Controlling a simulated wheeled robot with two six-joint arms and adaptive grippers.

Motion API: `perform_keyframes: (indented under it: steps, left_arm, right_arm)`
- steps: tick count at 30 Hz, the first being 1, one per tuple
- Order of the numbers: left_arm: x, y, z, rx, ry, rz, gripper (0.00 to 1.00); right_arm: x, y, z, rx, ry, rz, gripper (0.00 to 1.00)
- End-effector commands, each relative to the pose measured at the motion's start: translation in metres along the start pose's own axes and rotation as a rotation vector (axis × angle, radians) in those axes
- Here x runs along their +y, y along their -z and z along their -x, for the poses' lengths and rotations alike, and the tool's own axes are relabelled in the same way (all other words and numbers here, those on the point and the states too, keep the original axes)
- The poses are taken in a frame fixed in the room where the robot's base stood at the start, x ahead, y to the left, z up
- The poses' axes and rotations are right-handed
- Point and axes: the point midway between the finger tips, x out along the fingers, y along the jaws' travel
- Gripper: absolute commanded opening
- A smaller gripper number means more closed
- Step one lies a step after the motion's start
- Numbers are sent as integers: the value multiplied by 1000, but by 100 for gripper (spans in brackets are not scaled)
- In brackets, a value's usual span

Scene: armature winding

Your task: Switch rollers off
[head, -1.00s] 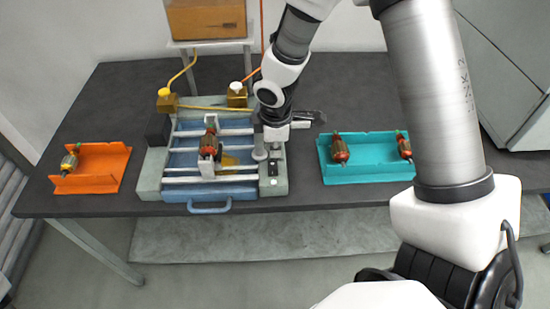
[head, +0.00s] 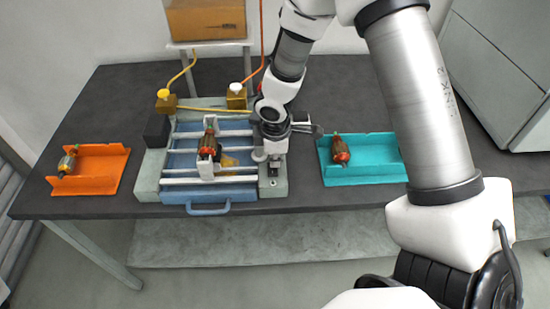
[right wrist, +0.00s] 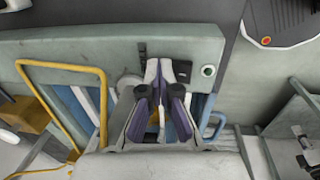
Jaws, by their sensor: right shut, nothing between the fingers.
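The winding machine (head: 146,176) sits at the middle of the table, with pale roller bars (head: 185,181) across its blue bed. An armature with red and copper parts (head: 208,141) rests on the bars. My right gripper (head: 274,163) is over the machine's grey right-hand panel (head: 274,190) and hides part of it. In the right wrist view the fingers (right wrist: 159,64) are shut and empty, pointing at the panel. A black switch (right wrist: 183,70) lies just right of the fingertips, with a round button (right wrist: 208,71) beyond it. Contact with the switch cannot be told. My left gripper is not in view.
An orange tray (head: 112,160) with an armature stands at the left. A teal tray (head: 372,175) with an armature stands at the right, partly behind my arm. A yellow guide frame (right wrist: 62,65) lies left of my fingers in the right wrist view.

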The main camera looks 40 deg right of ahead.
Motion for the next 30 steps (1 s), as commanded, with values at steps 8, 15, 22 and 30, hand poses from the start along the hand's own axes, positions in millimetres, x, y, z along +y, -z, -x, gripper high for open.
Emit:
perform_keyframes:
  steps: [8,15,22,30]
  left_arm:
    - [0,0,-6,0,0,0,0]
    - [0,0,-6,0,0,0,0]
    - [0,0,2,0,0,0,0]
    - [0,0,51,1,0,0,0]
  right_arm:
    - [-14,-1,1,-3,5,1,0]
    - [-16,-1,4,-2,4,0,0]
    - [-15,0,12,-1,3,0,0]
    - [-10,4,62,-2,1,-3,0]
